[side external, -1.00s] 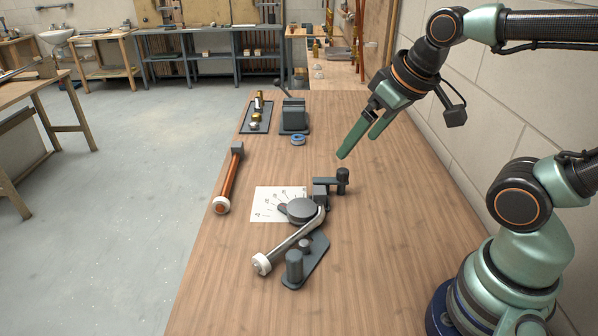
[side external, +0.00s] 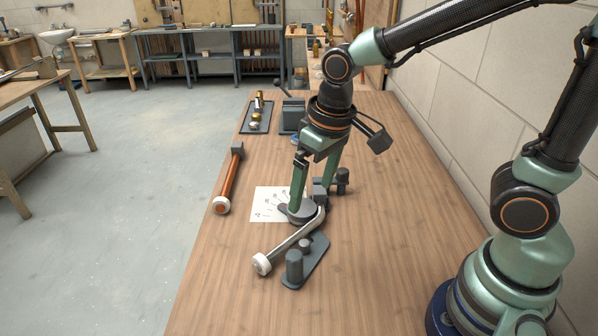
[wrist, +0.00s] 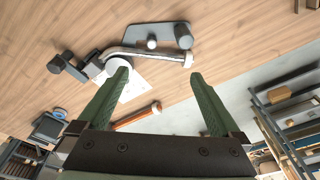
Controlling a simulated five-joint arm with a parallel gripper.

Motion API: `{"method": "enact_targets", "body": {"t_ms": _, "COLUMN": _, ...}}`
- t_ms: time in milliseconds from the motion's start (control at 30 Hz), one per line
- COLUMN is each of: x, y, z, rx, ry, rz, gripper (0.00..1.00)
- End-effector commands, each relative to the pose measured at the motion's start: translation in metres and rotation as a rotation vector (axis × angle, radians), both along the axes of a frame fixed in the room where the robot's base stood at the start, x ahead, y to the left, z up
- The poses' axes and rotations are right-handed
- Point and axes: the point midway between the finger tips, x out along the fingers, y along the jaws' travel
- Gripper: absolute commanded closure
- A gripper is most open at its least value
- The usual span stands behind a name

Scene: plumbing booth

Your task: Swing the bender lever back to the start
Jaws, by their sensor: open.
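The bender has a dark base plate (side external: 313,262) with upright pegs and a round former (side external: 301,217). A silver bent tube (side external: 288,243) with a white end curves around the former. The bender's dark arm, which looks like the lever, has a block (side external: 320,194) and an upright knob (side external: 343,178) at its far right end. In the wrist view the knob (wrist: 54,65) is at the left and the silver tube (wrist: 150,51) at the top. My gripper (side external: 308,198) is open and empty, pointing down over the former and block. I cannot tell whether it touches them.
A marked white sheet (side external: 262,204) lies beside the former. A copper tube (side external: 231,176) with a white end lies to the left. A dark vise-like block (side external: 292,113) and a tray of fittings (side external: 245,126) stand behind. The right of the bench is clear.

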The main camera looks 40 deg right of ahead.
Motion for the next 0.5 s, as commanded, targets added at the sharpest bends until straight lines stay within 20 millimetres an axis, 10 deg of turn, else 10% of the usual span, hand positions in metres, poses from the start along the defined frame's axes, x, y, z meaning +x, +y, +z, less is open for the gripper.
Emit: {"method": "enact_targets", "body": {"t_ms": 500, "x": -0.006, "y": 0.052, "z": -0.065, "rx": -0.052, "ry": 0.170, "rz": 0.047, "gripper": 0.00}}
